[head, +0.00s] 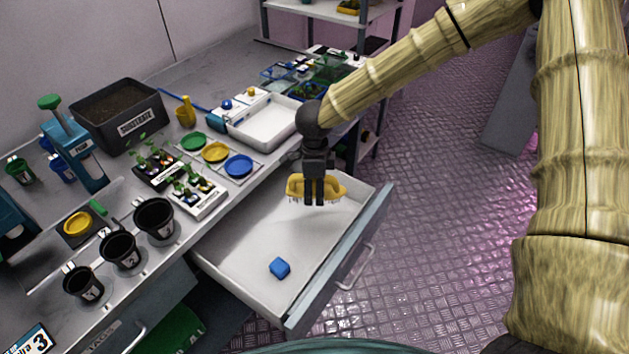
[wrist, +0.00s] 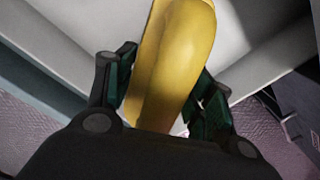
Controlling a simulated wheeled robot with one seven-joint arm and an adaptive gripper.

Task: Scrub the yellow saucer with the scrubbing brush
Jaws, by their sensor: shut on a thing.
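The scrubbing brush (head: 334,186) has a yellow body with bristles facing down. My gripper (head: 314,198) is shut on it over the far end of the open drawer. In the wrist view the brush's smooth yellow back (wrist: 176,60) sits between my two dark green finger pads (wrist: 165,100). A yellow saucer (head: 215,152) lies on the bench between a green and a blue one, left of my gripper. Another yellow round dish (head: 77,223) sits farther left on the bench; I cannot tell if it is also a saucer.
The open drawer (head: 235,255) holds a blue block (head: 280,268). Near the saucers are seedling trays (head: 196,200), black cups (head: 154,219), a dark soil bin (head: 118,115) and a white tray (head: 268,125). A shelf rack (head: 335,14) stands behind. The floor at right is clear.

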